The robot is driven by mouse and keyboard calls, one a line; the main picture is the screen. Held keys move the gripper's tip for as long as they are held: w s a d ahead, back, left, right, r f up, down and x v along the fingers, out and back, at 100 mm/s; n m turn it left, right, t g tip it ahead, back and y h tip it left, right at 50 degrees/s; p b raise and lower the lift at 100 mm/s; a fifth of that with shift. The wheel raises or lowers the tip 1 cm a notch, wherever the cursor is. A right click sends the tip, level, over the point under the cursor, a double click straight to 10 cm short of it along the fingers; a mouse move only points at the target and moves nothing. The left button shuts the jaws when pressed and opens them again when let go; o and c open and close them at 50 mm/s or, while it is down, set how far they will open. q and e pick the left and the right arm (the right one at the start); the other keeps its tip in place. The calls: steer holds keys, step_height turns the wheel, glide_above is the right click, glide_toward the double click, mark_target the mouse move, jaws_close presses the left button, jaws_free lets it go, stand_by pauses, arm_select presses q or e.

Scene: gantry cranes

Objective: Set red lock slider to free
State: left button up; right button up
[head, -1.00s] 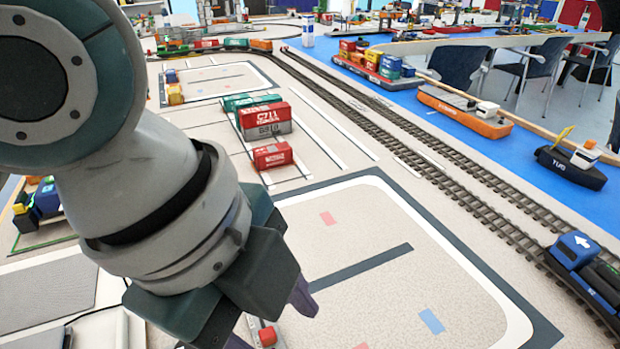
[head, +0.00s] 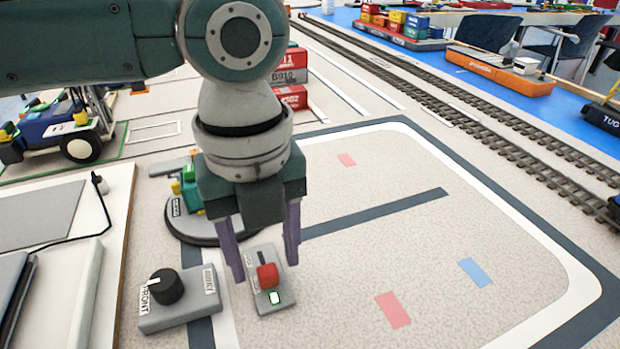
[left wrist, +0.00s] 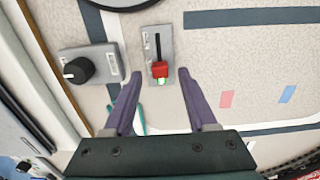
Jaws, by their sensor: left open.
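The red lock slider (head: 267,275) is a red knob on a small grey plate (head: 271,299) with a dark slot and a lit green-white window. In the head view the knob sits at the slot's near end, close to the window. It also shows in the left wrist view (left wrist: 160,69), with the slot running away from it. The lettering on the plate is too small to read. My left gripper (head: 265,268) is open and points down over the plate, its purple fingers to either side of the knob. I cannot tell whether they touch it. My right gripper is out of view.
A grey box with a black knob (head: 167,287) stands close to the left of the slider plate. A round dark base with a green and yellow model (head: 186,200) is just behind. Railway tracks (head: 450,115) and containers (head: 290,97) lie farther off. The marked mat area to the right is mostly clear.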

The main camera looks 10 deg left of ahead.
arm_select(q)
steer(key=shift+f, duration=0.85)
jaws_close()
stand_by(0.8)
